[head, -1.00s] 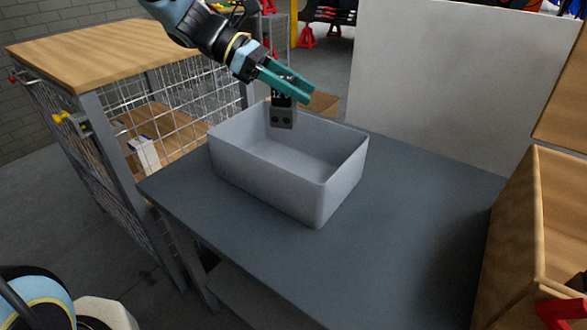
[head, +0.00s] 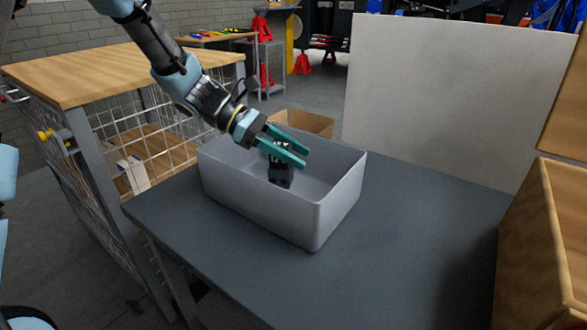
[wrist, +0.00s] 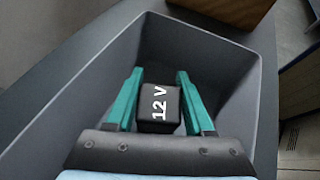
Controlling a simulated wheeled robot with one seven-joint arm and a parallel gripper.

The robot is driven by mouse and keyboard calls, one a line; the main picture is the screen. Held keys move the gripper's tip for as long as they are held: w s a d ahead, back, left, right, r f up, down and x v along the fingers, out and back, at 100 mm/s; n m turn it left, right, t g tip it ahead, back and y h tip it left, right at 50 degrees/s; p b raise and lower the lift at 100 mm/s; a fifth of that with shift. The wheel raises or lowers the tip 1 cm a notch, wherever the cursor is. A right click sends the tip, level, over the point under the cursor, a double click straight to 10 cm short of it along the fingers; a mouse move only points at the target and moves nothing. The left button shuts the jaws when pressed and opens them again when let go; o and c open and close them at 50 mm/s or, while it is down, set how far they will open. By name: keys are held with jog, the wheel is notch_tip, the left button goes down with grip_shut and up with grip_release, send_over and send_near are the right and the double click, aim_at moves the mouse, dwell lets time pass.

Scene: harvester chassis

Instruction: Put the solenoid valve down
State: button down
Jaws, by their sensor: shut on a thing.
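The solenoid valve (head: 281,176) is a small dark block with round holes on its face. In the wrist view its black top (wrist: 159,108) is marked "12 V". My gripper (head: 288,148), with teal fingers, is shut on the valve and holds it inside the grey bin (head: 262,217). It also shows in the wrist view (wrist: 160,90), with a finger on each side of the valve. The bin stands on a dark table and looks otherwise empty. The bin's near wall hides its floor in the head view, so I cannot tell whether the valve touches the bottom.
The dark tabletop (head: 400,240) is clear to the right of the bin. A cardboard box (head: 304,122) is behind the bin. A wire-mesh cart with a wooden top (head: 110,70) stands left, a white panel (head: 430,100) behind, and a wooden crate (head: 540,250) at right.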

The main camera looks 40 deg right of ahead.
jog(key=shift+f, duration=1.65)
jog(key=shift+c, duration=1.4)
grip_release()
jog(key=shift+f, duration=0.1)
jog(key=v, duration=1.2)
